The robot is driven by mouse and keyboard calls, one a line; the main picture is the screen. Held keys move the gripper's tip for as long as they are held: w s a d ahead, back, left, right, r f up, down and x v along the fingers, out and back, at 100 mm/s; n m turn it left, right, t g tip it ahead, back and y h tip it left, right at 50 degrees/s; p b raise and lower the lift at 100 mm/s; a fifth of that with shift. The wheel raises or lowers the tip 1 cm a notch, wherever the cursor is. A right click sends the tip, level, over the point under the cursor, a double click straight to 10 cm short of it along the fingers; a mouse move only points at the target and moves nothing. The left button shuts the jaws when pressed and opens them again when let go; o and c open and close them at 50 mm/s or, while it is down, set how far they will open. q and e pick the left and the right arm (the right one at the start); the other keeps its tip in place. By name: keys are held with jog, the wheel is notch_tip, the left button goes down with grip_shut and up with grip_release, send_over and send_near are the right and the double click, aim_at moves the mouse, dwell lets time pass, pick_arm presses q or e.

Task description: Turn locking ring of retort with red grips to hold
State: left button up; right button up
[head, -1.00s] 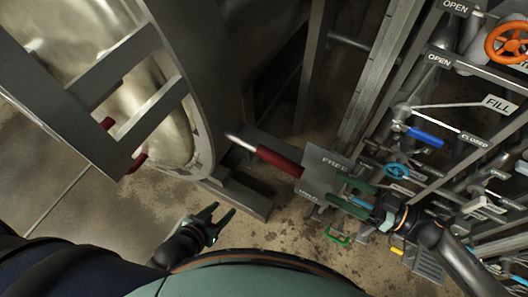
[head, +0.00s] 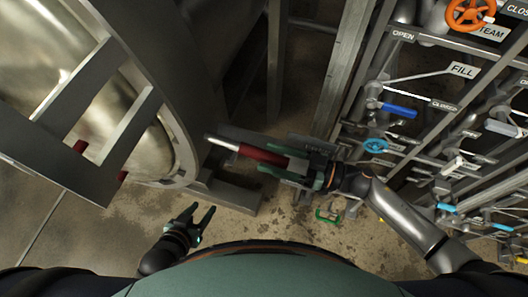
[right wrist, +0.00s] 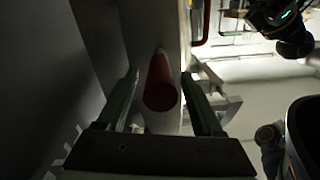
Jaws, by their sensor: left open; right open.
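The retort (head: 62,62) is a large metal vessel at the upper left, with a grey ring frame (head: 165,95) around it. A red grip (head: 262,154) on a bright metal rod points out to the right from near the ring's lower edge. My right gripper (head: 275,165) is open at the red grip's outer end. In the right wrist view the red grip (right wrist: 161,85) lies between the two open green fingers, with gaps at both sides. My left gripper (head: 203,220) is open and empty, low over the floor, apart from the ring. Small red parts (head: 80,146) show behind the frame at left.
A pipe rack at right carries an orange handwheel (head: 470,12), a blue handwheel (head: 376,146), a blue lever (head: 399,110) and labels such as FILL (head: 462,70). A green item (head: 327,215) is near the floor. Bare floor (head: 75,225) lies at lower left.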

jog(key=shift+x, duration=1.25)
grip_shut()
dwell(0.5)
